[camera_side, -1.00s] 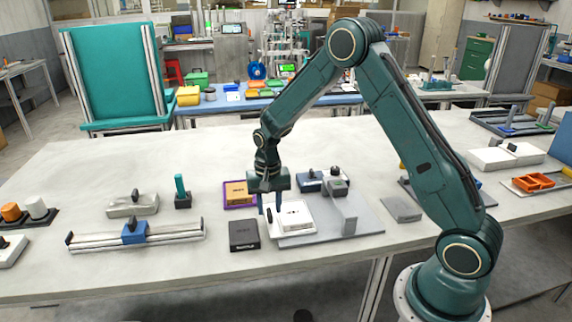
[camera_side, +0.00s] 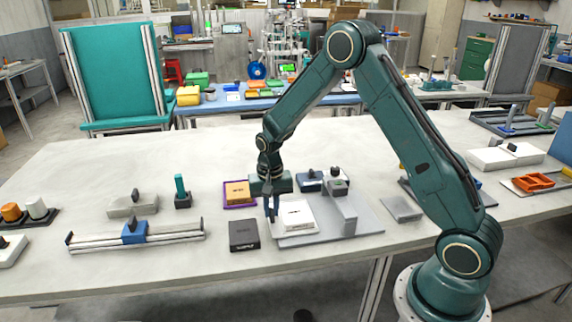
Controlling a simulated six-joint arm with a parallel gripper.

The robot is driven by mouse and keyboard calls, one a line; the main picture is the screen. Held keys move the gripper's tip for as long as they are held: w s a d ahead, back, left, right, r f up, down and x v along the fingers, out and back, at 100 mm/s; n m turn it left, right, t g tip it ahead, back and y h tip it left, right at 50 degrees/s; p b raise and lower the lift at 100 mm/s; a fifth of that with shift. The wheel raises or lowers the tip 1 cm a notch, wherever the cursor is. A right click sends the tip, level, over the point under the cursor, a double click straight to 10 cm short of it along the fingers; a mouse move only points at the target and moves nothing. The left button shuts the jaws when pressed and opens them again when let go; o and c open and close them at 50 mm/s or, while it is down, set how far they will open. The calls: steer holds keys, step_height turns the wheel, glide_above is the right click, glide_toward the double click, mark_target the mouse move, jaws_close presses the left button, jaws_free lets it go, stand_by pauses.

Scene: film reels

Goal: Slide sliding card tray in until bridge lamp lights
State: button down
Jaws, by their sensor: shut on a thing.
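The white sliding card tray (camera_side: 298,216), with a small dark label on top, lies flat on the left part of a grey base plate (camera_side: 362,226). A grey bridge (camera_side: 341,211) stands on the plate to the right of the tray, with a small gap showing between them. A small dark knob-like part, perhaps the lamp, sits atop the bridge (camera_side: 338,178); I cannot tell that it is lit. My gripper (camera_side: 272,216) points down at the tray's left end, shut on the tray there. The fingers hide the part they hold.
A black box (camera_side: 243,235) lies close to the left of my gripper. An orange box in a purple tray (camera_side: 239,194) sits just behind it. A blue-carriage rail (camera_side: 135,233) is farther left. A loose grey block (camera_side: 402,209) lies right of the plate.

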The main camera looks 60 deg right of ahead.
steer(key=s+d, duration=0.8)
steer(key=d, duration=0.1)
steer(key=shift+s, duration=0.4)
steer(key=shift+r, duration=0.1)
steer(key=c, duration=1.5)
jaws_free()
steer(key=shift+o, duration=0.2)
step_height(320, 180, up, 14)
steer(key=shift+a, duration=0.1)
